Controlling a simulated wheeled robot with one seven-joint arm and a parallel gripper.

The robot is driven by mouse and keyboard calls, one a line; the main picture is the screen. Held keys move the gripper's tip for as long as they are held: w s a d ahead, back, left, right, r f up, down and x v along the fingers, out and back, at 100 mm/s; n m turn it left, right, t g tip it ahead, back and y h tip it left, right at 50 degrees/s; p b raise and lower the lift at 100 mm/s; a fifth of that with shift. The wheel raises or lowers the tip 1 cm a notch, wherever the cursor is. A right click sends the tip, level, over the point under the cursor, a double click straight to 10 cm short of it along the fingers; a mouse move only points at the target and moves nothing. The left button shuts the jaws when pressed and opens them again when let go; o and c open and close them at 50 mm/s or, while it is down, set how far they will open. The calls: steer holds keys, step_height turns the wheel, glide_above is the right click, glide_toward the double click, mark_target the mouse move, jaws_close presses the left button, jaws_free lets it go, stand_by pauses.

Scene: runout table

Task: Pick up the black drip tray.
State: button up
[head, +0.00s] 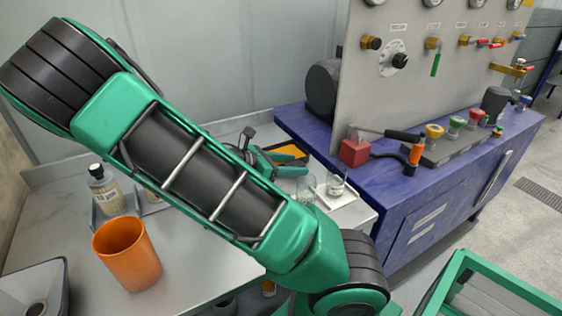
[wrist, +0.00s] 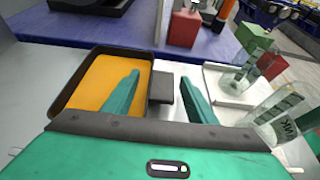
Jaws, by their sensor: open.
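The black drip tray (wrist: 68,84) has a thin dark rim and an orange-yellow inside. It lies left of centre in the wrist view, near the blue bench's edge. A dark flat tab (wrist: 161,88) sits at its right side, probably its handle. My gripper (wrist: 159,77) is open, with one green finger over the tray's orange inside and the other right of the tab. The tab shows between the fingers, and I cannot tell whether they touch it. In the head view the orange inside of the tray (head: 291,152) shows beyond my gripper (head: 268,157), partly hidden.
Glass beakers (head: 306,189) stand right of my gripper, one on a white pad (wrist: 220,82). The blue bench (head: 310,128) behind carries a red block (head: 354,152) and a valve panel (head: 420,70). An orange cup (head: 127,255) and a bottle (head: 103,188) stand at left.

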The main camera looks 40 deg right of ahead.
steer(key=c, duration=1.2)
step_height(320, 180, up, 18)
steer(key=shift+f, duration=0.1)
